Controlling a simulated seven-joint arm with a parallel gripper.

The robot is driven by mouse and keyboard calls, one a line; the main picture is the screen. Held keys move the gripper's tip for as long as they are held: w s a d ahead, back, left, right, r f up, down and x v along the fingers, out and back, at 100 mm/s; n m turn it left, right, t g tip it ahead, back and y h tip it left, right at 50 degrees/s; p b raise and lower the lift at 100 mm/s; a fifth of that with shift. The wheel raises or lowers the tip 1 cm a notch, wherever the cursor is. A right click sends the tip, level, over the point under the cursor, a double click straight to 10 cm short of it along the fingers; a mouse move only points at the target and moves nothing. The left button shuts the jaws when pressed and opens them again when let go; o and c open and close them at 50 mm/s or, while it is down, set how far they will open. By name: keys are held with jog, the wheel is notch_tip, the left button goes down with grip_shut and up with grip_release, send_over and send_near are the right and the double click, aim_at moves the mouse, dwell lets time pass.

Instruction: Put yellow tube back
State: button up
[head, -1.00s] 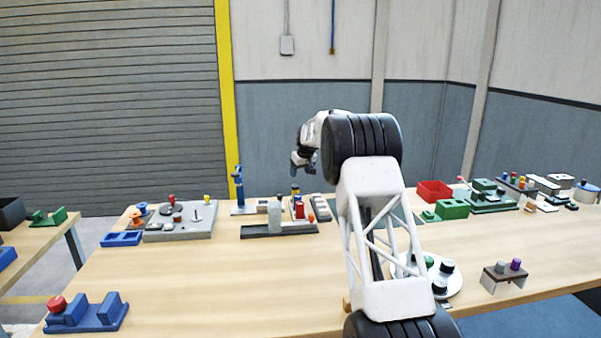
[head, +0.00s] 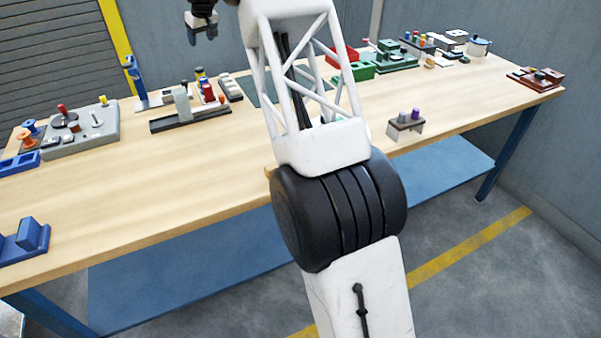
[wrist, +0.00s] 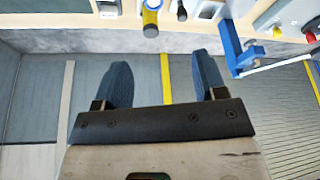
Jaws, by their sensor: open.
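A small yellow tube (head: 200,73) stands among small coloured pieces near the back edge of the bench, next to a red block (head: 208,92). In the wrist view a yellow tube (wrist: 151,18) shows at the top edge, partly cut off, with a dark-tipped piece beside it. My gripper (head: 203,38) is high at the top of the head view, in the air beyond the bench's back edge. In the wrist view its two blue fingers (wrist: 162,62) are wide apart with nothing between them. The gripper is clear of the yellow tube.
A blue upright stand (head: 135,80) is left of the tube group. A dark-based grey fixture (head: 185,115) lies in front of it. A grey panel (head: 85,132) with knobs is further left. Green and red boxes (head: 345,55) are to the right.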

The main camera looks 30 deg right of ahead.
jog(key=s+r+m, duration=0.1)
jog(key=s+r, duration=0.3)
jog(key=s, duration=0.9)
jog(key=s+r, duration=0.3)
jog(key=s, duration=1)
jog(key=s+r+m, duration=0.1)
jog(key=s+r, duration=0.3)
jog(key=s, duration=0.8)
jog(key=s+f, duration=0.4)
jog(key=s, duration=0.9)
jog(key=s+f+m+g+h, duration=0.1)
jog(key=s+f, duration=0.3)
jog(key=s, duration=1)
jog(key=s+f+m, duration=0.1)
jog(key=s+f, duration=0.3)
jog(key=s, duration=1)
jog(key=shift+f+h, duration=0.15)
jog(key=shift+h, duration=0.15)
